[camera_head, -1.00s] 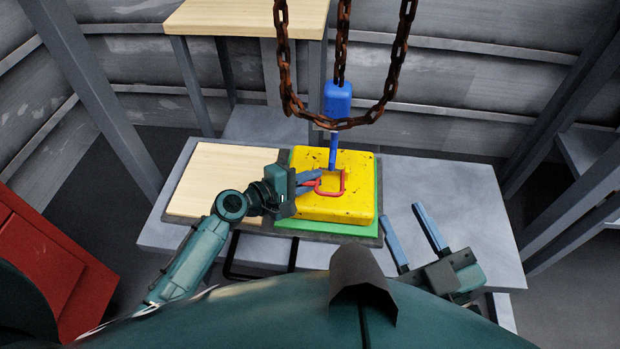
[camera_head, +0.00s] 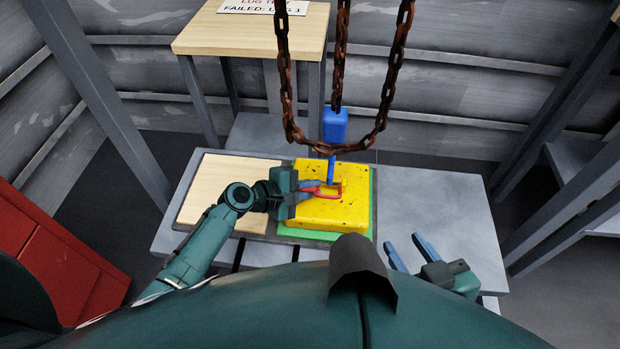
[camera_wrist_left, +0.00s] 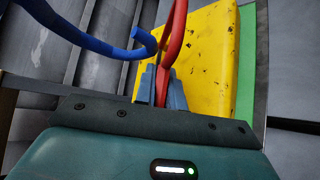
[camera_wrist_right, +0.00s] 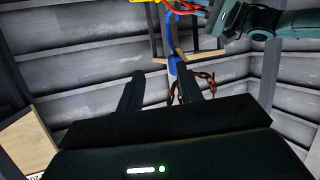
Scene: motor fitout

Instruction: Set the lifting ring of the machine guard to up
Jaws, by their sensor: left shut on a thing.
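The machine guard (camera_head: 350,208) is a yellow, black-specked block on a green base plate (camera_head: 318,235) on the grey table. Its red lifting ring (camera_head: 330,197) is at the top of the block. My left gripper (camera_head: 309,187) is shut on the ring, at the block's left part. In the left wrist view the ring (camera_wrist_left: 175,42) runs up from between the fingers (camera_wrist_left: 160,88); its exact tilt is hard to tell. A blue hook (camera_wrist_left: 105,47) curves close beside the ring there. My right gripper (camera_head: 404,241) is open and empty, right of the guard near the table's front.
A blue hook block (camera_head: 335,125) hangs on rusty chains (camera_head: 340,70) above the guard. A pale wooden board (camera_head: 215,190) lies left of the guard. The table's right part (camera_head: 430,195) is clear. A wooden stand with a sign (camera_head: 270,6) is behind, a red cabinet (camera_head: 60,260) at left.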

